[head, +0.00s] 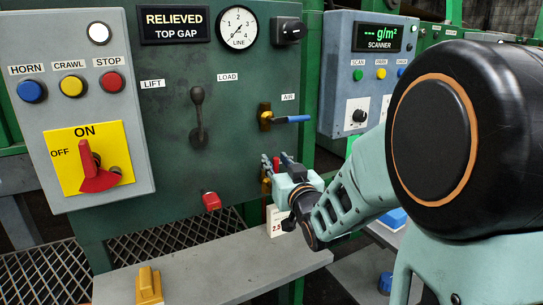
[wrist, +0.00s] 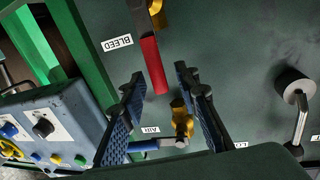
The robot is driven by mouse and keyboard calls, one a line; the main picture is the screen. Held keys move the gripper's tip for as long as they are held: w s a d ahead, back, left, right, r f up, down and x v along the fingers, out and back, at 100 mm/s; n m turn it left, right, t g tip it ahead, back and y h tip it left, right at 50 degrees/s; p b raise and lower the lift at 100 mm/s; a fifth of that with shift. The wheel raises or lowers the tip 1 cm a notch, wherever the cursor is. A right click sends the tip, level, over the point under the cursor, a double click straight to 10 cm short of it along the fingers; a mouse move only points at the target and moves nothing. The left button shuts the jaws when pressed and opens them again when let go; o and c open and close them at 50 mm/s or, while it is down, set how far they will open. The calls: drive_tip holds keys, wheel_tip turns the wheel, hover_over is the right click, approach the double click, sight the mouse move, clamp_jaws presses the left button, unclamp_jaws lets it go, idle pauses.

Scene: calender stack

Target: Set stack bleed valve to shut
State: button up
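The bleed valve has a red lever handle (wrist: 153,65) on a brass body (wrist: 157,14), beside a BLEED label (wrist: 117,43) in the wrist view. The lever lies roughly in line with its body and points towards the AIR valve. In the head view, the red handle (head: 277,165) shows small and upright, mostly hidden by my gripper. My gripper (head: 276,160) is open in front of the panel. In the wrist view, its blue padded fingertips (wrist: 159,76) stand either side of the lever's free end, with gaps visible. I cannot tell their depth relative to the lever.
The AIR valve's blue handle (head: 293,119) sticks out sideways just above my gripper. A LIFT/LOAD lever (head: 198,115) and a red knob (head: 211,201) are left. A grey shelf (head: 215,275) runs below with a yellow block (head: 148,285). The scanner box (head: 360,75) stands right.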

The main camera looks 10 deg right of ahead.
drive_tip(key=shift+w, duration=0.2)
clamp_jaws()
idle(0.4)
